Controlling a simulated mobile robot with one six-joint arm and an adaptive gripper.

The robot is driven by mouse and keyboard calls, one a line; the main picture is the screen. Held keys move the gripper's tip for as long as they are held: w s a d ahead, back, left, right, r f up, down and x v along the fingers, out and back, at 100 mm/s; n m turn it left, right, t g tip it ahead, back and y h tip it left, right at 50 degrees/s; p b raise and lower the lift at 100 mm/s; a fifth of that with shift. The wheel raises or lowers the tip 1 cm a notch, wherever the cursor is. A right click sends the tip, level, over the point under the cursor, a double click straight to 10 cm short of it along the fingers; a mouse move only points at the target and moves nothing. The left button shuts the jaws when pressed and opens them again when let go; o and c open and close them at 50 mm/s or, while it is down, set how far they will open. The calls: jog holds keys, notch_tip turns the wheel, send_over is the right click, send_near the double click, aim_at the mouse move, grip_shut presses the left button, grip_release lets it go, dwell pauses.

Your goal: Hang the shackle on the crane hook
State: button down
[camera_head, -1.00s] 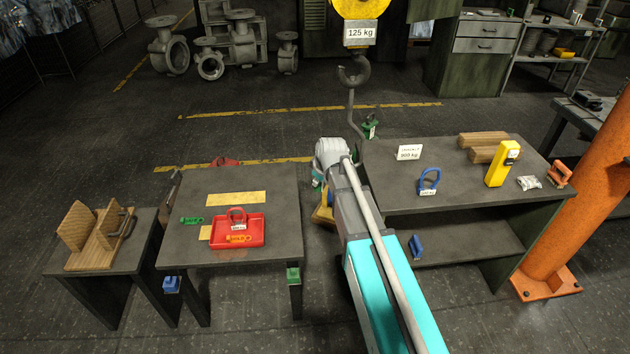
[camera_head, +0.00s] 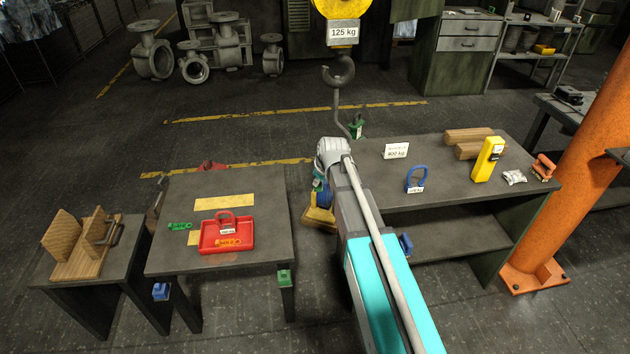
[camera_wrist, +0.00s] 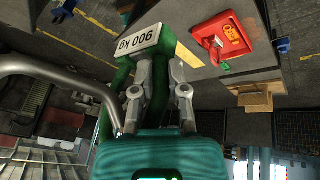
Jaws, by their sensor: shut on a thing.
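In the wrist view my gripper (camera_wrist: 165,65) is shut on a green shackle (camera_wrist: 122,75) with a white label that seems to read 900 kg, upside down. In the head view my arm hides most of the gripper. A small green piece (camera_head: 356,126) shows beyond the arm, below the hook; I cannot tell whether it is the held shackle. The hook's bowl looks empty.
A red tray (camera_head: 245,245) with a red shackle stands on the left table. A blue shackle (camera_head: 415,180), a sign (camera_head: 396,151) and a yellow device (camera_head: 488,160) are on the right table. An orange column (camera_head: 570,190) stands far right.

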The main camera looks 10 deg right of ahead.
jog(key=shift+w+d+f+b, duration=0.1)
jog(key=shift+d+f+b, duration=0.35)
jog(key=shift+d, duration=0.35)
jog(key=shift+d+f+b, duration=0.4)
jog(key=shift+d, duration=0.4)
jog(key=shift+w+d+f+b, duration=0.1)
jog(key=shift+d+f+b, duration=0.35)
jog(key=shift+d, duration=0.35)
jog(key=shift+f, duration=0.1)
jog(key=c, duration=0.6)
grip_release()
jog(key=shift+s, duration=0.2)
